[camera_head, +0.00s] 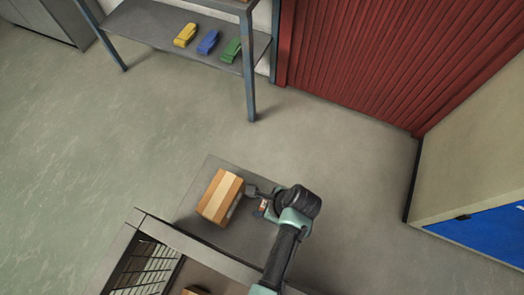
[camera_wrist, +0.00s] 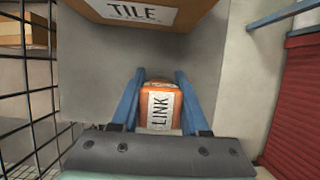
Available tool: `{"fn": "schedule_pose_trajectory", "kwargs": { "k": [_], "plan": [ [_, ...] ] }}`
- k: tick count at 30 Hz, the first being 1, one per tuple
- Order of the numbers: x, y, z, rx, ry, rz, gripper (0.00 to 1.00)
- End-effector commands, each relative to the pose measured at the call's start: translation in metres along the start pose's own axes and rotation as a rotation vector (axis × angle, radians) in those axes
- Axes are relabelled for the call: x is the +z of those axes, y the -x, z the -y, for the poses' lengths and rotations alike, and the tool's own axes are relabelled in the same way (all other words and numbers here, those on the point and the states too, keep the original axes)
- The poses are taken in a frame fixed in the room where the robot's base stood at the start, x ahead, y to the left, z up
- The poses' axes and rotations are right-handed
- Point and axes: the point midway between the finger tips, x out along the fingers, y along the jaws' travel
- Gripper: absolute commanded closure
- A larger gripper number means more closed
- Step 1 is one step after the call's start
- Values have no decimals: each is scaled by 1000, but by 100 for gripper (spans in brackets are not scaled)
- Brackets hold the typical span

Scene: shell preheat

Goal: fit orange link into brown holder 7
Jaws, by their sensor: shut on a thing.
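The orange link (camera_wrist: 174,88) has a white label reading LINK. In the wrist view it sits between the blue fingers of my gripper (camera_wrist: 160,78), which is shut on it. In the head view my gripper (camera_head: 256,199) is above the grey surface, just right of a cardboard box, and the link is too small to make out clearly. No holder marked 7 can be made out in either view.
The cardboard box (camera_head: 220,197) stands close to my gripper; the wrist view shows a box labelled TILE (camera_wrist: 140,12) just ahead. A wire-mesh cage (camera_head: 146,267) is at lower left. A shelf (camera_head: 150,22) holds yellow, blue and green pieces. Open floor lies between.

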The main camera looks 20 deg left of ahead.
Motion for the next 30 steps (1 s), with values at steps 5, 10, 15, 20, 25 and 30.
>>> {"fn": "schedule_pose_trajectory", "kwargs": {
  "k": [5,10,15,20,25,30],
  "plan": [
    [0,1,1,-2,1,1,100],
    [-1,-2,1,-1,1,0,53],
    [-1,-2,0,-1,1,0,25],
    [-1,-2,0,-1,1,0,25],
    [1,2,0,-1,1,0,25],
    [1,25,2,-5,0,0,25]
  ]
}}
